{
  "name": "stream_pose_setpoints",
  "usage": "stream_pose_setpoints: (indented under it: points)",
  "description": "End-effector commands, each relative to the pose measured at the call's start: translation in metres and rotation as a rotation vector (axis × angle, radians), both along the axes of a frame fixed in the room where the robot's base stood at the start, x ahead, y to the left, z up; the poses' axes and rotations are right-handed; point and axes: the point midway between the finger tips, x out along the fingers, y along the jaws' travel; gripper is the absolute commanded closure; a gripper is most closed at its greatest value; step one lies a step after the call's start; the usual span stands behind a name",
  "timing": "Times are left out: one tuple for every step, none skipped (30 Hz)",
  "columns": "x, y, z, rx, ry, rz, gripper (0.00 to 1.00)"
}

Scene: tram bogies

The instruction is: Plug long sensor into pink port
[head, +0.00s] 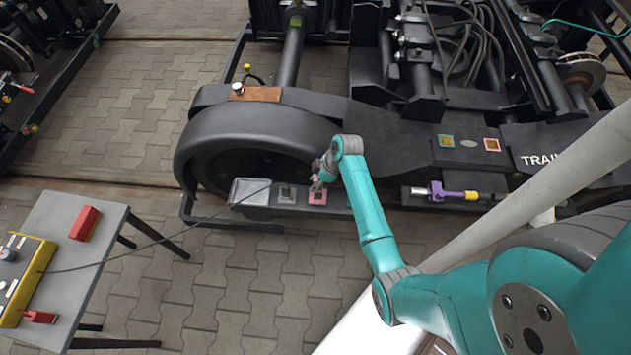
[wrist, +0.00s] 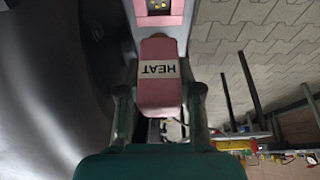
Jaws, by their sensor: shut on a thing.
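My gripper (head: 319,180) is over the pink port (head: 317,198) on the ledge beside the black wheel. In the wrist view my gripper (wrist: 160,100) is shut on a pink block (wrist: 160,105) with a white label that reads HEAT upside down. The pink port (wrist: 160,20), with a dark socket and small yellow marks, lies just beyond the block's far end. I cannot tell whether block and port touch. No thing in view is plainly marked as the long sensor.
A grey port (head: 286,195) and a pale box (head: 249,191) with a cable sit left of the pink port. A purple and yellow tool (head: 453,193) lies to the right. A table (head: 85,262) with a yellow control box (head: 22,275) and red block (head: 85,223) stands at left.

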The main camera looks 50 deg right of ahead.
Motion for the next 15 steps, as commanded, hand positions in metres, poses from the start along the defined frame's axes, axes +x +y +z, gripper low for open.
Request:
stream_pose_setpoints:
  points:
    - [0.000, 0.000, -0.002, 0.001, 0.001, 0.000, 0.96]
    - [0.000, 0.000, -0.003, 0.001, 0.001, 0.000, 0.96]
    - [0.000, 0.000, -0.005, 0.001, 0.001, 0.001, 0.96]
    - [0.000, 0.000, -0.007, 0.001, 0.001, 0.001, 0.96]
    - [0.000, 0.000, -0.009, 0.001, 0.001, 0.001, 0.96]
    - [0.000, 0.000, -0.012, 0.001, 0.001, -0.001, 0.96]
    - [0.000, 0.000, -0.015, 0.001, 0.001, -0.001, 0.96]
    - [0.000, 0.000, -0.017, 0.002, 0.001, 0.000, 0.96]
    - [0.000, 0.000, -0.020, 0.002, 0.001, 0.000, 0.96]
    - [0.000, 0.000, -0.023, 0.002, 0.001, 0.000, 0.96]
    - [0.000, 0.000, -0.026, 0.001, 0.002, -0.001, 0.96]
    - [0.000, 0.000, -0.029, 0.001, 0.002, -0.001, 0.96]
    - [0.000, 0.000, -0.031, 0.001, 0.001, -0.001, 0.96]
    - [0.000, 0.000, -0.034, 0.002, 0.001, 0.000, 0.96]
    - [0.000, 0.000, -0.037, 0.002, 0.001, 0.000, 0.96]
